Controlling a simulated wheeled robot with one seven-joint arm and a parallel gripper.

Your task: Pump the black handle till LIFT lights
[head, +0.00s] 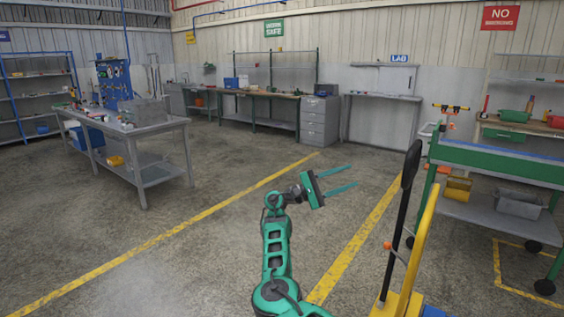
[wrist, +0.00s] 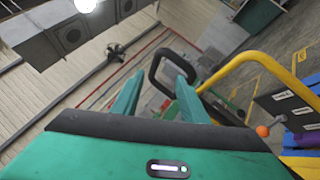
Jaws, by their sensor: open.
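The black handle (head: 396,218) is a long upright lever with a loop at its top, leaning slightly, in the right half of the head view. Its black loop (wrist: 154,72) shows beyond my fingers in the wrist view. My gripper (head: 353,175) is open and empty, left of the lever's upper end and apart from it in the picture. A dark panel with white labels (wrist: 285,97) shows at the right of the wrist view; its text is too small to read, and I cannot tell whether any light is lit.
A curved yellow bar (head: 422,238) stands right beside the lever. A small orange knob (head: 387,246) sticks out near it. A green-edged workbench (head: 490,158) stands at the right, a grey table (head: 160,128) at the left. The floor between is clear.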

